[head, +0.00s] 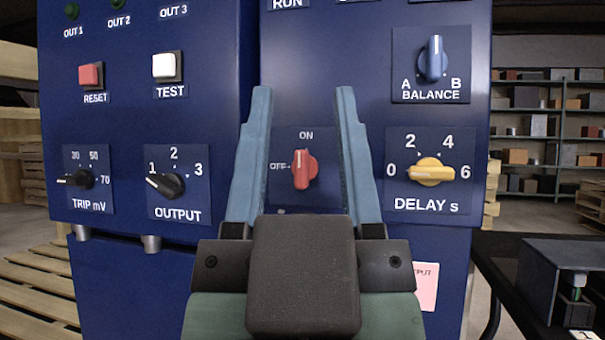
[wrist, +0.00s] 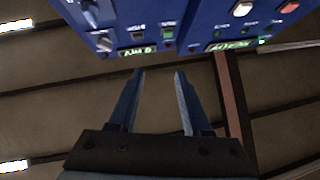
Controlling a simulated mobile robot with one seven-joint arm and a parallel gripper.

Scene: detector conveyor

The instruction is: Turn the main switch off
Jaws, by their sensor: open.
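The main switch is a red rotary knob (head: 304,170) on a blue panel, with ON marked above it and OFF to its left. Its handle stands upright, in line with the ON mark. My gripper (head: 304,92) is open and empty in front of the panel; in the head view its two blue fingers frame the knob, one on each side, and how far they are from the panel is unclear. In the wrist view the open gripper (wrist: 155,72) points toward the upper part of the cabinet, and the red knob does not show there.
The yellow DELAY knob (head: 431,172) and blue BALANCE knob (head: 433,60) are to the right. The black OUTPUT knob (head: 167,184), TRIP knob (head: 78,179), red RESET button (head: 91,75) and white TEST button (head: 167,66) are to the left.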

